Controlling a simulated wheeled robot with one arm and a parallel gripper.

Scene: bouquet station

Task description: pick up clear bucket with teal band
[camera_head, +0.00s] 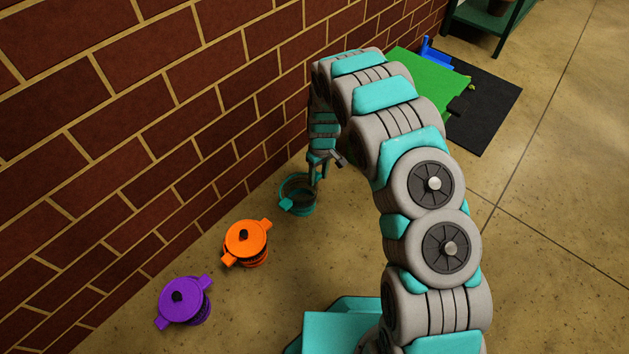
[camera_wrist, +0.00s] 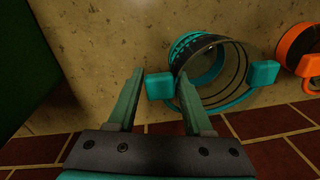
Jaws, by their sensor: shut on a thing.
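The clear bucket with teal band (camera_head: 298,198) is by the foot of the brick wall, and has teal side tabs. In the wrist view the bucket (camera_wrist: 212,68) shows its open round mouth, see-through wall and teal band. My gripper (camera_head: 319,168) comes down at the bucket's far right side. In the wrist view my gripper (camera_wrist: 160,80) has its two teal fingers on either side of one teal tab, shut on it. I cannot tell whether the bucket's base is touching the floor.
An orange lidded pot (camera_head: 246,240) and a purple lidded pot (camera_head: 184,300) stand along the wall at lower left. A green board (camera_head: 424,78) and a black mat (camera_head: 492,105) lie beyond my arm. A green shelf (camera_head: 480,28) is at the top. Floor at right is clear.

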